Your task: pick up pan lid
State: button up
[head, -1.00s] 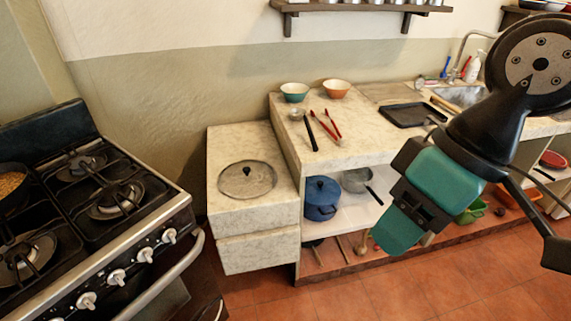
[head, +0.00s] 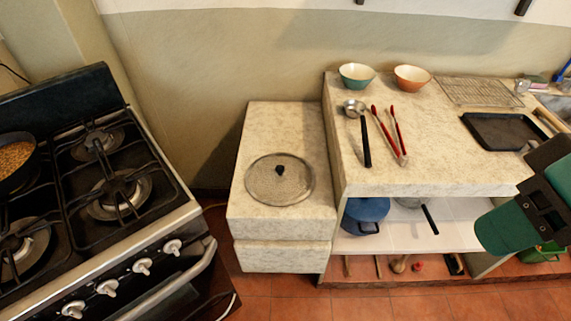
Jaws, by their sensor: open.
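The pan lid (head: 262,186) is a round, flat, greyish see-through disc with a metal rim and a dark knob at its middle. It lies flat on the low stone block between the stove and the higher counter. My gripper (head: 497,238) is at the right edge of the head view, in front of the counter's lower shelf, well to the right of the lid. Only part of its green body shows, and it holds nothing that I can see.
The stove (head: 95,170) stands left, with a pan of food (head: 14,160) on it. The higher stone counter (head: 430,160) rises right of the block, carrying a ladle (head: 365,145), red tongs (head: 385,133), two bowls and a black tray (head: 497,131). A blue pot (head: 364,215) sits underneath.

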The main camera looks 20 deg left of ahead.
aim_at(278, 180)
jog(key=u, duration=0.45)
jog(key=i, duration=0.95)
jog(key=u, duration=0.7)
